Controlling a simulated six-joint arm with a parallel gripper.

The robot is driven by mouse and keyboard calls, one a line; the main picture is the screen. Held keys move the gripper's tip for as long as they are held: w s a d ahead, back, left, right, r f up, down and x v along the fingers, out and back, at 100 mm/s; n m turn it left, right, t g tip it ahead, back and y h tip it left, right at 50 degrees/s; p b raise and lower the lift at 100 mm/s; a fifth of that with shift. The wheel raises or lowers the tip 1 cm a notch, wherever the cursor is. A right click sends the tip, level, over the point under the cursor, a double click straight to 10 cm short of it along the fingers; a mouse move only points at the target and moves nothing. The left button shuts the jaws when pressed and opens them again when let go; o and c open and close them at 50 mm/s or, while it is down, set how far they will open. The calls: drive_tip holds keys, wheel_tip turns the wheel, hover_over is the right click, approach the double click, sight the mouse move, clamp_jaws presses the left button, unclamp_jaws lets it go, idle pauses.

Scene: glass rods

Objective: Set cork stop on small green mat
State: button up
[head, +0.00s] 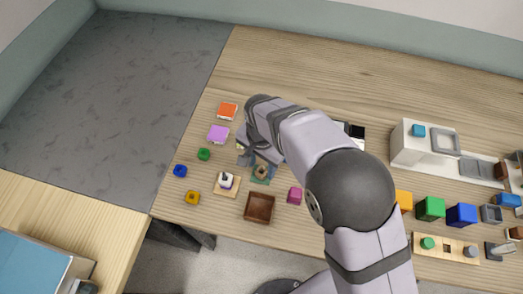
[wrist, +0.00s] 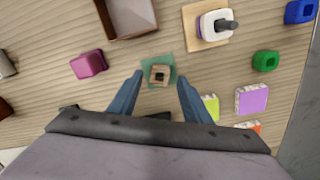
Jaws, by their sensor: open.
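The cork stop (wrist: 159,69) is a small tan block with a dark centre. In the wrist view it appears to sit on the small green mat (wrist: 152,60), with green showing around it. In the head view the cork stop (head: 261,170) and the mat (head: 259,181) are just below my gripper (head: 258,160). My gripper (wrist: 160,78) is open in the wrist view, with one blue-grey finger on either side of the cork stop and gaps visible between. Whether the cork touches the mat evenly is hard to tell.
A brown open tray (head: 260,207), a magenta block (head: 295,196) and a wooden base with a white ring and peg (head: 227,184) stand close by. Purple (head: 218,134) and orange (head: 227,111) blocks lie up-left. Bare table (head: 290,70) lies beyond my arm.

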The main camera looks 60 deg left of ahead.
wheel_tip(320, 180, up, 10)
drive_tip(key=b, duration=0.2)
drive_tip(key=shift+b, duration=0.35)
drive_tip(key=w+d+m, duration=0.2)
drive_tip(key=w+d, duration=1.7)
drive_tip(key=d, duration=0.3)
drive_tip(key=s+d+f+m, duration=0.1)
drive_tip(key=s+d+f, duration=0.1)
drive_tip(key=d, duration=1.1)
drive_tip(key=s+d+f+m, duration=0.1)
drive_tip(key=s+d+f, duration=0.1)
drive_tip(key=d, duration=1.2)
drive_tip(key=shift+s+m, duration=0.3)
drive_tip(key=shift+s, duration=0.6)
drive_tip(key=shift+f, duration=0.2)
